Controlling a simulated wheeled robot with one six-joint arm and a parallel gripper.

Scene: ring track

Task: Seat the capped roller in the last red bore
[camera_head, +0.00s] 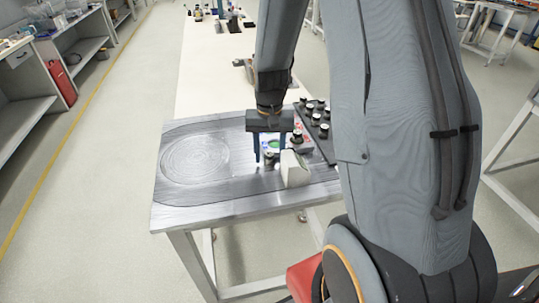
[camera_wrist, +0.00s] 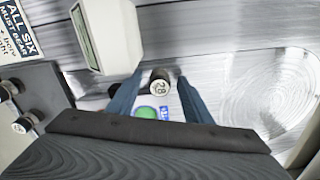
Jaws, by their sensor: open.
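My gripper (camera_head: 270,152) points down over the metal table with its two blue fingers apart. In the wrist view my gripper (camera_wrist: 158,76) has a capped roller (camera_wrist: 159,82) between its fingertips, with a pale top marked with what looks like 28. The fingers stand on either side of it; I cannot tell whether they touch it. A small dark-and-white roller (camera_head: 269,158) shows at the fingers in the head view. A green disc (camera_wrist: 146,112) lies beside the roller. I cannot make out a red bore in either view.
A pale box with a screen (camera_head: 294,170) stands close right of my gripper. A dark rack with several capped pieces (camera_head: 315,124) lies farther right. The metal table (camera_head: 210,214) has a large ring-marked area (camera_head: 196,159) and clear room at left. A printed sign (camera_wrist: 22,30) lies near the rack.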

